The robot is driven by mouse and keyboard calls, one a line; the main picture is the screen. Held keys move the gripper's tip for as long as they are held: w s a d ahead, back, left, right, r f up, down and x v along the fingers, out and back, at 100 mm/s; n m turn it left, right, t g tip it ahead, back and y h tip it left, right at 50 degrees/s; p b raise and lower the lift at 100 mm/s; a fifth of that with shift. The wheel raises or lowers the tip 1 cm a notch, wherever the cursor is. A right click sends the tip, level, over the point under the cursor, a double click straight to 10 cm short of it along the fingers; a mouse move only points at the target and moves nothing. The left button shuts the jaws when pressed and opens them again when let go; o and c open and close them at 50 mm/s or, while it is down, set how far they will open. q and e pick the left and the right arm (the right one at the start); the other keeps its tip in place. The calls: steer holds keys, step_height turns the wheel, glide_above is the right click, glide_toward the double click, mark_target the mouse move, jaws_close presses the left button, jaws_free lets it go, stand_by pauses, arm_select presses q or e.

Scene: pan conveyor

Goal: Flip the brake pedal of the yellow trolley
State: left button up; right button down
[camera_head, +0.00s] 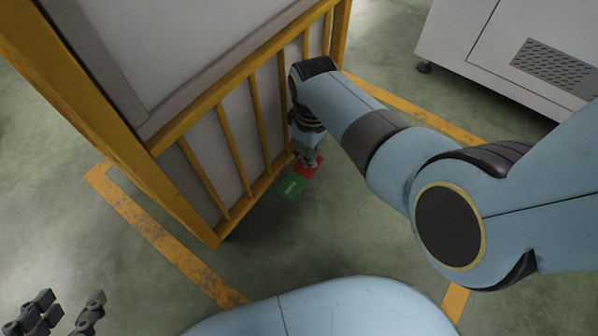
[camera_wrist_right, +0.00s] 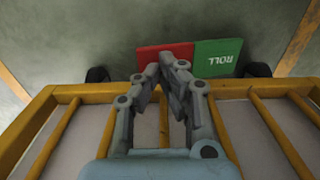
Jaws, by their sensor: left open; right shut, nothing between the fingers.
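The yellow trolley (camera_head: 205,233) stands on the floor at the left of the head view, with a yellow barred side. Its brake pedal has a red half (camera_head: 315,170) and a green half (camera_head: 290,187) at the foot of the frame. In the right wrist view the red half (camera_wrist_right: 146,57) is left of the green half (camera_wrist_right: 218,62), which reads ROLL upside down. My right gripper (camera_head: 308,160) is shut and empty, its tips over the red half; contact is unclear. The tips also show in the wrist view (camera_wrist_right: 168,62). My left gripper (camera_head: 70,302) is open and empty, far from the pedal.
Dark wheels (camera_wrist_right: 97,75) show beside the pedal in the wrist view. Orange floor lines (camera_head: 165,240) run around the trolley. A white cabinet (camera_head: 490,45) with a vent stands at the upper right. The floor in front of the pedal is clear.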

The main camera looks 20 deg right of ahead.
arm_select(q)
steer(key=shift+s+f+b, duration=0.15)
steer(key=shift+f+b, duration=0.15)
steer(key=shift+f, duration=0.15)
arm_select(e)
steer(key=shift+f, duration=0.65)
arm_select(q)
steer(key=shift+r, duration=0.1)
arm_select(e)
steer(key=shift+r, duration=0.1)
step_height(320, 180, up, 2)
steer(key=shift+w+r+p, duration=0.1)
steer(key=shift+r+p, duration=0.05)
steer(key=shift+p, duration=0.95)
step_height(320, 180, up, 5)
steer(key=p, duration=0.4)
steer(key=shift+p, duration=0.3)
arm_select(q)
step_height(320, 180, up, 8)
steer(key=w+t, duration=0.1)
steer(key=w, duration=0.1)
steer(key=shift+w, duration=0.25)
arm_select(e)
steer(key=shift+f, duration=0.2)
